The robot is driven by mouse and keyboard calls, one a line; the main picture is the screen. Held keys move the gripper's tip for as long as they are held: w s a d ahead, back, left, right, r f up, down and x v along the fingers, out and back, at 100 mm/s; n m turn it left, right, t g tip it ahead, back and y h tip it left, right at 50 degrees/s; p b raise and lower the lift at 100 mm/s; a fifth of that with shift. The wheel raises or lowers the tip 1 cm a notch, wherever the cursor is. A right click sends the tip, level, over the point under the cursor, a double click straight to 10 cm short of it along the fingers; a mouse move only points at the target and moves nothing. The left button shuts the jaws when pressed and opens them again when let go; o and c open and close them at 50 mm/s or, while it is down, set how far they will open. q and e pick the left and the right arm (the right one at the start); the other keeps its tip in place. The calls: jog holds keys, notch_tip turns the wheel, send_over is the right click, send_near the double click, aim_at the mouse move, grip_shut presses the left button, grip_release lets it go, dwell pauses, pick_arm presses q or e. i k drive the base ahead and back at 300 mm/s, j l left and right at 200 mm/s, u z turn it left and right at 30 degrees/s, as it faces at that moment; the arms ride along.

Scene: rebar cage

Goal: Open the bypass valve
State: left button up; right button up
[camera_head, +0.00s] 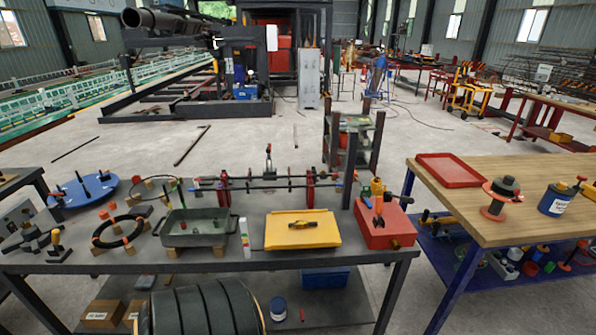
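No part labelled as a bypass valve can be read in the head view. A red box (385,228) stands at the right end of the dark workbench (350,267). It has yellow and orange fittings (377,190) on top and a small dark knob (395,244) low on its front right. These parts are too small to tell which is a valve or how it is set. Neither of my grippers is in view.
A yellow case (302,238) lies left of the red box, then a grey tray (193,227) and black rings (118,231). A wooden-topped table (480,220) on the right holds a red tray (449,170). Bare floor separates the tables.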

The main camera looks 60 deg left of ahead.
aim_at(368, 203)
jog(key=j+u, duration=0.2)
jog(key=u, duration=0.2)
jog(key=i+j+u, duration=0.15)
jog(key=u, duration=0.2)
jog(key=i+j+u, duration=0.1)
jog(key=u, duration=0.3)
jog(key=i+j, duration=0.1)
jog(key=j, duration=0.15)
jog(key=i+j+u, duration=0.15)
jog(key=u, duration=0.2)
